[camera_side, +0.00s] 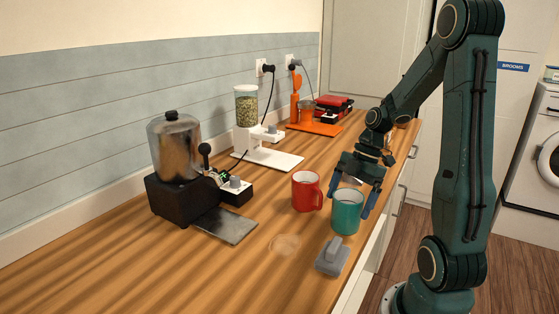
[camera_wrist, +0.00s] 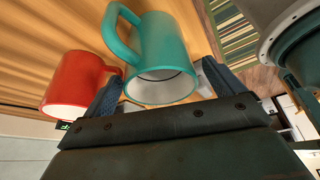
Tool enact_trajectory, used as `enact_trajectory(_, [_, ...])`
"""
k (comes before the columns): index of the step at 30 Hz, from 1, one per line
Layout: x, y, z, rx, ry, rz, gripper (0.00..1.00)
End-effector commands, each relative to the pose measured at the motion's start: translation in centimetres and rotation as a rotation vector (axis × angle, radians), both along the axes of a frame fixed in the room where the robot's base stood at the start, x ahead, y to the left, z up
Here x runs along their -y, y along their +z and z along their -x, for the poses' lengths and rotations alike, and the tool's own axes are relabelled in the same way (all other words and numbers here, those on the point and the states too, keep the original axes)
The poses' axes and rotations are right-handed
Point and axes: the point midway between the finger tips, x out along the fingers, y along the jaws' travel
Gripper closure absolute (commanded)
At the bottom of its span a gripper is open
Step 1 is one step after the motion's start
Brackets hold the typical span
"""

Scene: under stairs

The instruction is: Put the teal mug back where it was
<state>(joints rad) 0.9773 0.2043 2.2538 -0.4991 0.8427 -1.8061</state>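The teal mug (camera_side: 346,214) stands upright near the front edge of the wooden counter, just right of the red mug (camera_side: 306,192). In the wrist view the teal mug (camera_wrist: 160,45) shows its rim toward the camera and its handle toward the upper left. My gripper (camera_side: 350,202) is low over the teal mug, with one finger on each side of it. In the wrist view my gripper (camera_wrist: 163,86) has its fingers apart, with small gaps visible beside the mug. The red mug (camera_wrist: 75,82) is just outside the left finger there.
A grey block on a pad (camera_side: 333,256) lies in front of the teal mug. A faint pale ring (camera_side: 285,245) marks the counter to its left. A metal-and-black machine (camera_side: 178,170), a white dispenser (camera_side: 252,130) and an orange appliance (camera_side: 311,115) stand along the wall. The left foreground counter is clear.

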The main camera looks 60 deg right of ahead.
Motion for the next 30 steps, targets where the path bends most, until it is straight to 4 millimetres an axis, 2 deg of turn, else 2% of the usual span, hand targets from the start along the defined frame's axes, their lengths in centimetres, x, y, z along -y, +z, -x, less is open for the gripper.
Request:
enact_trajectory(8, [0.0,0.1,0.0,0.000,0.000,0.000,0.06])
enact_trajectory(14, [0.3,1.0,0.1,0.001,-0.002,0.001,0.06])
enact_trajectory(30, [2.5,6.7,1.0,0.001,-0.002,0.001,0.06])
